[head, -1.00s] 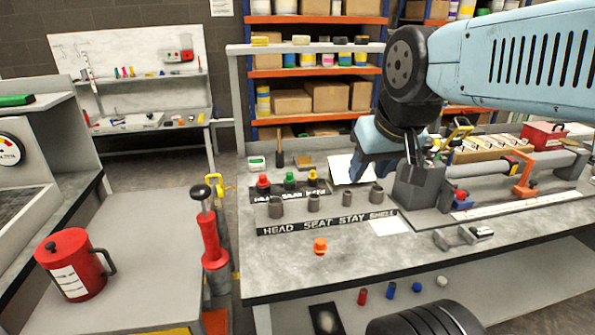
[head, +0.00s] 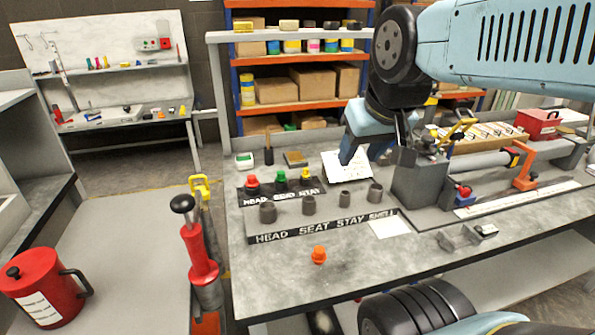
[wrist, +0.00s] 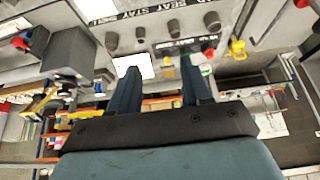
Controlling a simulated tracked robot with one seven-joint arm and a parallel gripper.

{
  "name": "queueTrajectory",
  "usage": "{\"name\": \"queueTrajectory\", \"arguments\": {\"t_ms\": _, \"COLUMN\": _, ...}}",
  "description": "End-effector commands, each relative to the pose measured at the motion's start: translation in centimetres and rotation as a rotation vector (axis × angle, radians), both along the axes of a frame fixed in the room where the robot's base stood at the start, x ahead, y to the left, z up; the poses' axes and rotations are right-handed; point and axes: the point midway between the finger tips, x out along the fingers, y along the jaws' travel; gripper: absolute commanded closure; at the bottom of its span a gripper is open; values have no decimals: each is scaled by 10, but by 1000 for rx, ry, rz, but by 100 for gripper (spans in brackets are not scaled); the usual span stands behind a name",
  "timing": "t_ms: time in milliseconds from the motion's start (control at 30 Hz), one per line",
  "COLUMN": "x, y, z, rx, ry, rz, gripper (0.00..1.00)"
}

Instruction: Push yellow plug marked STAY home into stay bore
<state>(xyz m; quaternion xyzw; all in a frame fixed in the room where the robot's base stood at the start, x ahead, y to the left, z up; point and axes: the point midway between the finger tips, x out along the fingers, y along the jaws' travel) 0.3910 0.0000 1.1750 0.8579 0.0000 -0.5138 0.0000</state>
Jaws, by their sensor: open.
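The yellow plug (head: 306,175) stands upright in the black rack (head: 262,200) on the bench, at the right end beside the green plug (head: 281,175) and the red plug (head: 252,182). The stay bore (head: 345,199) is the grey cylinder above the STAY label on the front strip, third from the left. It also shows in the wrist view (wrist: 140,34). My gripper (wrist: 157,82) is open and empty, with two dark blue fingers apart. In the head view my gripper (head: 350,150) is above the bench's white sheet, behind and right of the plugs.
An orange plug (head: 319,254) lies on the clear front of the bench. Grey clamp fixtures (head: 420,180) and a long bar stand at the right. A red pump (head: 198,250) and a red can (head: 42,287) stand at the left.

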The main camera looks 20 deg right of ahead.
Motion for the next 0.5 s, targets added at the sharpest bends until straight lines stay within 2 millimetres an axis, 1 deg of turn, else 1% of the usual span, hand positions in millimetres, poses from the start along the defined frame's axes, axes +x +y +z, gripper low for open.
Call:
{"name": "queueTrajectory", "arguments": {"t_ms": 67, "x": 3, "y": 0, "z": 1, "rx": -1, "ry": 2, "rz": 0, "gripper": 52}}
{"name": "queueTrajectory", "arguments": {"t_ms": 167, "x": 13, "y": 0, "z": 1, "rx": -4, "ry": 8, "rz": -2, "gripper": 52}}
{"name": "queueTrajectory", "arguments": {"t_ms": 267, "x": 30, "y": -2, "z": 1, "rx": -10, "ry": 15, "rz": -4, "gripper": 52}}
{"name": "queueTrajectory", "arguments": {"t_ms": 500, "x": 83, "y": -1, "z": -5, "rx": -21, "ry": 36, "rz": -7, "gripper": 52}}
